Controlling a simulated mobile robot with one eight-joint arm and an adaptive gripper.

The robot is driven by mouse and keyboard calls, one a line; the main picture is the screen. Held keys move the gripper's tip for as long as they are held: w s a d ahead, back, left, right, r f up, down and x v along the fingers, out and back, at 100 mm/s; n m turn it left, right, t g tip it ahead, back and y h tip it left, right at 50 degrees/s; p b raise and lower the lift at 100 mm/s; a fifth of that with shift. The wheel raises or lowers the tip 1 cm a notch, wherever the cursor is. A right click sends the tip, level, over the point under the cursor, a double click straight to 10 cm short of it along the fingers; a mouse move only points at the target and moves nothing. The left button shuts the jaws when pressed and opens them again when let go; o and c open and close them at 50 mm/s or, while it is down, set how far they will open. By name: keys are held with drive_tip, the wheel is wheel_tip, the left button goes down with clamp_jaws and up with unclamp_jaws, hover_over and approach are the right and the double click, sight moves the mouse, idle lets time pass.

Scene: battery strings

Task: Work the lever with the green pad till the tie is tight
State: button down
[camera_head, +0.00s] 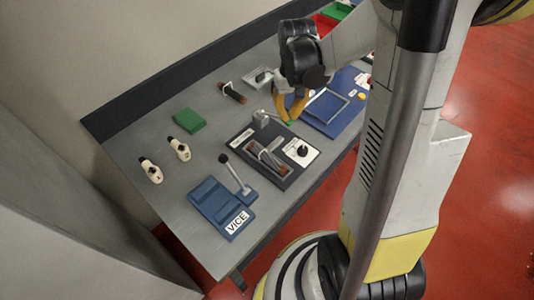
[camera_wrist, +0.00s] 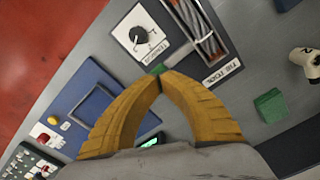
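In the wrist view the strands (camera_wrist: 207,40) and the black dial knob (camera_wrist: 138,35) show at the top. The lever's green pad (camera_wrist: 157,69) shows just beyond my fingertips; it is small in the head view (camera_head: 291,122). My gripper (camera_wrist: 160,79) has its yellow fingertips together, close to the pad. I cannot tell whether they touch it.
A blue vice (camera_head: 222,205) with a raised black-knobbed handle stands at the near left. A green block (camera_head: 189,120) and two cream pieces (camera_head: 180,150) lie further left. A blue board with a grey frame (camera_head: 327,106) is to the right.

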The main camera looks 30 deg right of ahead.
drive_tip(key=shift+w+a+r+p, duration=0.1)
drive_tip(key=shift+r+p, duration=0.7)
drive_tip(key=shift+r, duration=0.5)
drive_tip(key=shift+w+r+p, duration=0.1)
drive_tip(key=shift+r+p, duration=0.7)
drive_tip(key=shift+r, duration=0.45)
drive_tip(key=s+a+r+n+t+b, duration=0.2)
drive_tip(key=s+a+t+b, duration=0.5)
drive_tip(key=a, duration=0.6)
drive_tip(key=s+r+b, duration=0.1)
drive_tip(key=s+b, duration=0.1)
drive_tip(key=s, duration=0.1)
drive_tip(key=shift+s+a+b, duration=0.25)
drive_tip(key=shift+s+b, duration=0.1)
drive_tip(key=shift+s, duration=0.05)
